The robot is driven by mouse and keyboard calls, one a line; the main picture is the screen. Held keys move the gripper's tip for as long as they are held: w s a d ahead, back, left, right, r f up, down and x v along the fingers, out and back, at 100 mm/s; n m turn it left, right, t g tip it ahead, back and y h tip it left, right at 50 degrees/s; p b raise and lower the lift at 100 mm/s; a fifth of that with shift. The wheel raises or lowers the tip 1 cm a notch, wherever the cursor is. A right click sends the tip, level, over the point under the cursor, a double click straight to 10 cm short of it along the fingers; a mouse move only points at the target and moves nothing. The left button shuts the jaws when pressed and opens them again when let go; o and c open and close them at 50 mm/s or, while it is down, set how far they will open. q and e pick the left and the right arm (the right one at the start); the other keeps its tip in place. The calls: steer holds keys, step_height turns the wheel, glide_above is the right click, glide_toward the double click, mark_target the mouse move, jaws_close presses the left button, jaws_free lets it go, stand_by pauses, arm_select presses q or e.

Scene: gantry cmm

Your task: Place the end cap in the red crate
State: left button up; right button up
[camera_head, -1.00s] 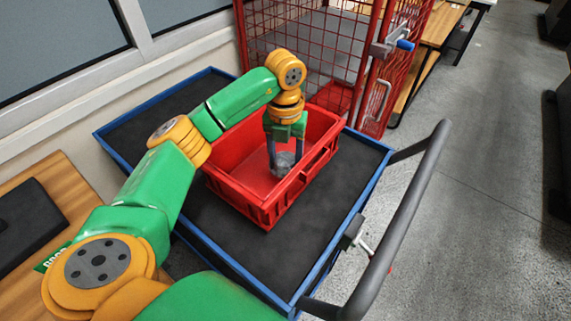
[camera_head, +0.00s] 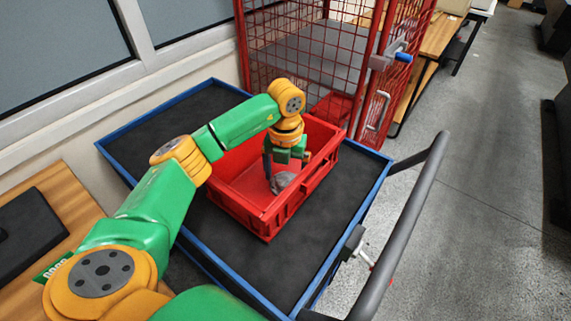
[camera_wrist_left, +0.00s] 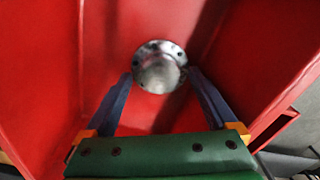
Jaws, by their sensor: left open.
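The red crate (camera_head: 268,226) stands on the cart's dark top. The end cap (camera_head: 283,181), a grey metal round piece, is inside the crate; it also shows in the left wrist view (camera_wrist_left: 158,68), against the crate's red inside. My left gripper (camera_head: 277,184) reaches down into the crate from above. In the left wrist view its two fingers (camera_wrist_left: 160,78) are apart, with the end cap just beyond and between their tips. Whether the cap touches the crate floor is hard to tell. My right gripper is not in view.
The blue-edged cart (camera_head: 125,128) carries the crate, with bare dark surface around it. A grey push handle (camera_head: 412,205) is at its right. A red mesh cage (camera_head: 305,60) stands behind. A wooden table (camera_head: 70,200) is at the left.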

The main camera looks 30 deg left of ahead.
mark_target(286, 179)
arm_select(q)
step_height(286, 179, up, 7)
steer(key=shift+r, duration=0.1)
step_height(286, 179, up, 5)
steer(key=shift+f+p, duration=0.2)
steer(key=shift+p, duration=0.35)
